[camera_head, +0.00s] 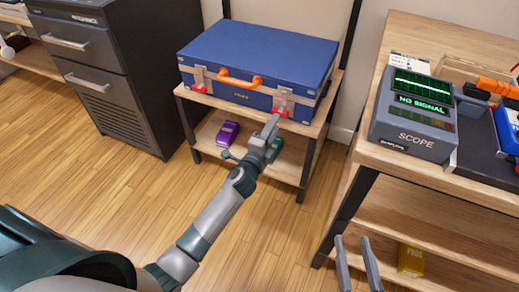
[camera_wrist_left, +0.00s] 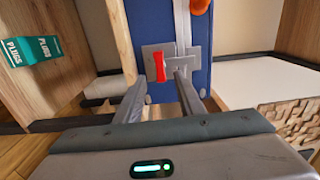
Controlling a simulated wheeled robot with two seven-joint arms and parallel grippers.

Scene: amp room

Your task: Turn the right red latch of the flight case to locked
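The blue flight case (camera_head: 258,55) lies shut on the small wooden stand. Its right red latch (camera_head: 283,111) sits on a metal plate at the front right; its left red latch (camera_head: 199,88) is at the front left. My left gripper (camera_head: 272,126) is just in front of the right latch. In the left wrist view the right latch (camera_wrist_left: 159,67) stands out from its plate, lying between and just beyond the fingertips of my open left gripper (camera_wrist_left: 160,80). I see no finger clearly touching it. My right gripper (camera_head: 358,258) is open and empty at the bottom right.
An orange handle (camera_head: 240,78) is on the case front. A purple box (camera_head: 227,133) and a green box (camera_head: 274,150) are on the stand's lower shelf. A dark cabinet (camera_head: 110,70) stands left; a wooden bench with a scope (camera_head: 413,117) stands right. The floor in front is clear.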

